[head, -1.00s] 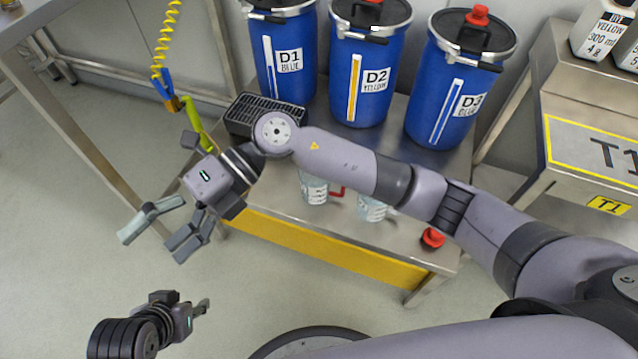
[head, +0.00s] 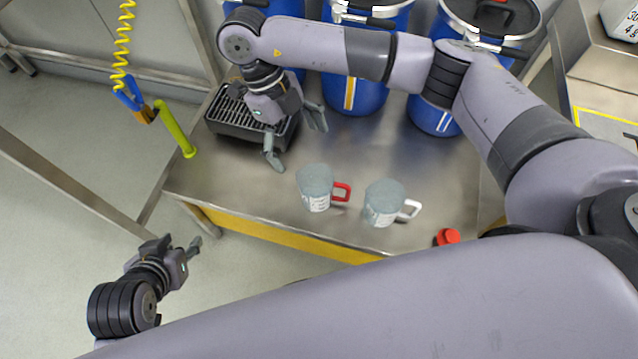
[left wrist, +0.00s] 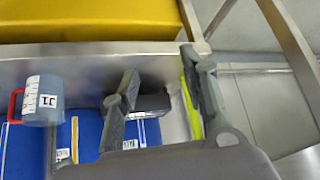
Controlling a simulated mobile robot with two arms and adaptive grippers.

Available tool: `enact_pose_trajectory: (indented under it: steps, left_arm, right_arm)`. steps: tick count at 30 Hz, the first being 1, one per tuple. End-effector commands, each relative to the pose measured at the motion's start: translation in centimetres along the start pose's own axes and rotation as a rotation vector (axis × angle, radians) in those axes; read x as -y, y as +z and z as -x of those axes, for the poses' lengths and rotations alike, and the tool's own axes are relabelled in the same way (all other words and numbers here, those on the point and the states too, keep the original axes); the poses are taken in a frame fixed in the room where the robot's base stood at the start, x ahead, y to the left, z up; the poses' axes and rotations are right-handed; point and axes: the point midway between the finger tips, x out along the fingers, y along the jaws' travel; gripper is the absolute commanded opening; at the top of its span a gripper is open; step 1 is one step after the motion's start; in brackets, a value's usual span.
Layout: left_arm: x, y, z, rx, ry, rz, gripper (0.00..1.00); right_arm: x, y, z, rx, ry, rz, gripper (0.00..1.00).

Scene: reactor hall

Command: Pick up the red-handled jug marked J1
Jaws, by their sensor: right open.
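The red-handled jug (head: 315,190) stands upright on the steel table, its red handle to the right. Its J1 label reads in the left wrist view, where the jug (left wrist: 42,102) is at the left edge. My right gripper (head: 297,145) is open and empty, behind and to the left of the jug, near the black grille box. My left gripper (head: 182,246) is off the table's front left corner, apart from the jug. In the left wrist view my left gripper (left wrist: 163,92) has its fingers spread with nothing held between them.
A white-handled jug (head: 383,203) stands right of the red-handled one. A red item (head: 447,237) lies near the front edge. Blue drums (head: 367,95) and a black grille box (head: 228,122) stand behind. A green-yellow rod (head: 176,130) hangs by the left edge.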

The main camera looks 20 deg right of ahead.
Motion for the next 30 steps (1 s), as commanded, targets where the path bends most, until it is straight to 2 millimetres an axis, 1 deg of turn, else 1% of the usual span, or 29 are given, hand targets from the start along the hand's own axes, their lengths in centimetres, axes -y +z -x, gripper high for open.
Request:
enact_pose_trajectory:
  steps: [1, 6, 12, 15, 18, 23, 26, 30]
  left_arm:
    - [-0.1, -0.9, -0.4, -0.051, 0.003, -0.001, 0.40]
    - [-0.6, -4.7, -0.7, -0.227, 0.012, -0.004, 0.40]
    - [-1.2, -8.9, 0.0, -0.437, 0.025, -0.007, 0.40]
    - [-1.4, -10.6, 0.6, -0.526, 0.031, -0.007, 0.40]
    - [-1.6, -11.8, 1.1, -0.586, 0.034, -0.007, 0.40]
    - [-1.7, -12.7, 1.5, -0.634, 0.037, -0.007, 0.40]
    - [-1.9, -13.6, 2.0, -0.695, 0.041, -0.007, 0.40]
    - [-2.2, -15.6, 3.4, -0.829, 0.050, -0.006, 0.40]
  right_arm:
    - [-0.1, 0.1, -1.2, -0.001, 0.003, 0.001, 0.88]
    - [-0.1, 0.1, -3.8, -0.001, 0.004, 0.002, 0.88]
    - [-0.1, 0.1, -6.8, 0.000, 0.004, 0.001, 0.88]
    - [-0.1, 0.1, -8.0, 0.001, 0.003, 0.003, 0.88]
    - [-0.1, 0.0, -8.8, 0.001, 0.004, 0.003, 0.88]
    - [-0.1, 0.0, -9.4, 0.002, 0.003, 0.001, 0.88]
    - [-0.1, -0.1, -10.4, 0.000, 0.004, 0.001, 0.88]
    - [-0.1, -0.2, -12.2, 0.001, 0.004, 0.002, 0.88]
